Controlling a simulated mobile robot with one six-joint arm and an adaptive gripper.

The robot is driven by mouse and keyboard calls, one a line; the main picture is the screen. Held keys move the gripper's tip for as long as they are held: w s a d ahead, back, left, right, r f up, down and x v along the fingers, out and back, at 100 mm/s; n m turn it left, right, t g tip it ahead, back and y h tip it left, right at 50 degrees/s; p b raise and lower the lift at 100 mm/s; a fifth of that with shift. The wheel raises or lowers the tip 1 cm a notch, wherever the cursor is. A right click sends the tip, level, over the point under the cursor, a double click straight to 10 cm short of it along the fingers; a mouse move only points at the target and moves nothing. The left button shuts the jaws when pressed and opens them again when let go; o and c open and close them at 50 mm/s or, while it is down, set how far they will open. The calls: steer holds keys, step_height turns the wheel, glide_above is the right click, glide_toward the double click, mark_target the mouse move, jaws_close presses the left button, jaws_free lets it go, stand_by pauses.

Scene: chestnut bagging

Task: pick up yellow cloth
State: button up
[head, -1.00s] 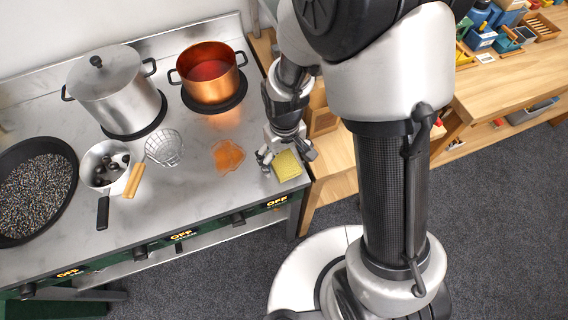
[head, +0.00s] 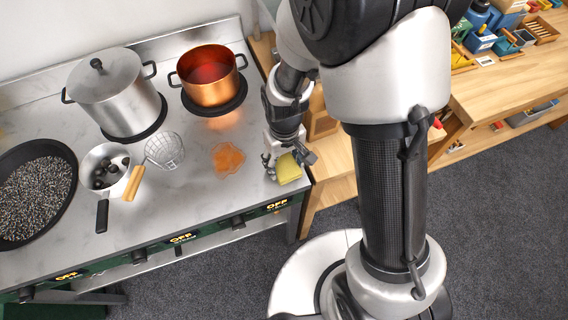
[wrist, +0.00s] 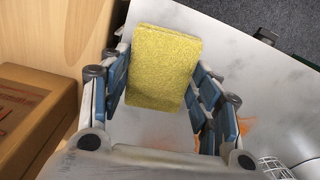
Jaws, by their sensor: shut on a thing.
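The yellow cloth (head: 289,169) is a folded, thick-looking square at the right end of the metal stove top. It also shows large in the wrist view (wrist: 163,68), between the two blue-padded fingers. My gripper (head: 285,163) is shut on it; in the wrist view the fingers (wrist: 160,98) stand at its left and right sides. The cloth looks slightly tilted. Whether it still touches the metal surface I cannot tell.
An orange spill (head: 228,158) lies left of my gripper, with a wire basket (head: 164,150) beyond it. A copper pot (head: 209,80) and a steel pot (head: 117,93) stand behind. A small pan (head: 105,172) and a large dark pan (head: 36,190) sit left. A wooden bench (head: 500,90) is at right.

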mark_target(284, 164)
steer(key=shift+r, duration=0.1)
step_height(284, 164, up, 20)
steer(key=p, duration=0.6)
steer(key=shift+p, duration=0.35)
steer(key=o, duration=0.4)
steer(key=c, duration=0.4)
steer(key=shift+o, duration=0.2)
